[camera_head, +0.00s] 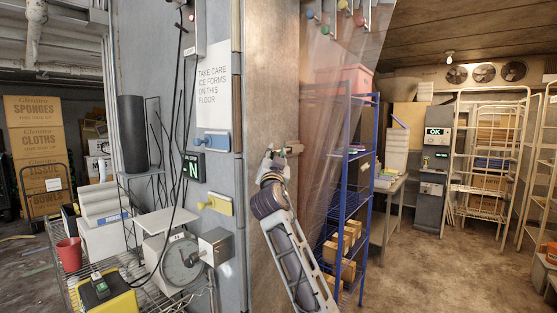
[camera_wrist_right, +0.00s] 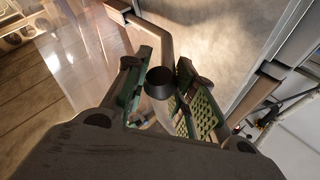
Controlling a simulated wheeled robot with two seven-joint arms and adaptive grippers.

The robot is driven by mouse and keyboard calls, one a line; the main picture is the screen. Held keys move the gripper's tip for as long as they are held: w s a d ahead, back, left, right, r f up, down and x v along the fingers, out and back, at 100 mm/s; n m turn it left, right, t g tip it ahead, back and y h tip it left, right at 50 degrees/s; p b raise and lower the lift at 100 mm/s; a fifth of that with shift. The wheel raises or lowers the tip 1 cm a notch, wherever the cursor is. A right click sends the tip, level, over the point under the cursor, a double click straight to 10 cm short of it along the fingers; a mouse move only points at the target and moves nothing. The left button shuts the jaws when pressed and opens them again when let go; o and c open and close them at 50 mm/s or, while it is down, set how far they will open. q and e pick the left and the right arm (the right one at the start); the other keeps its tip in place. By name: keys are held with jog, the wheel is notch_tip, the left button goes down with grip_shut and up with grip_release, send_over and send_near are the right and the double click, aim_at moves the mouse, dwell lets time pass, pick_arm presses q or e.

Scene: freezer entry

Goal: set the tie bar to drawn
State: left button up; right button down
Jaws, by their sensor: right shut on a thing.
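The tie bar (camera_head: 294,147) appears to be the brownish bar at my right gripper, on the brown panel at the doorway. In the right wrist view a tan bent bar (camera_wrist_right: 161,38) runs down to a dark round knob (camera_wrist_right: 160,82). My right gripper (camera_head: 272,158) reaches up to it from below. In the right wrist view the green-padded fingers of my right gripper (camera_wrist_right: 163,92) stand on both sides of the knob and are shut on it. The fingers hide part of the bar in the head view. My left gripper is not in view.
A wire cart (camera_head: 138,285) holds a dial scale (camera_head: 181,259). A blue shelf rack (camera_head: 350,200) stands right of my arm. The floor (camera_head: 430,260) further right is clear.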

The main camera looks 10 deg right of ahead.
jog(key=c, duration=1.1)
grip_release()
jog(key=shift+c, duration=0.2)
jog(key=v, duration=1.2)
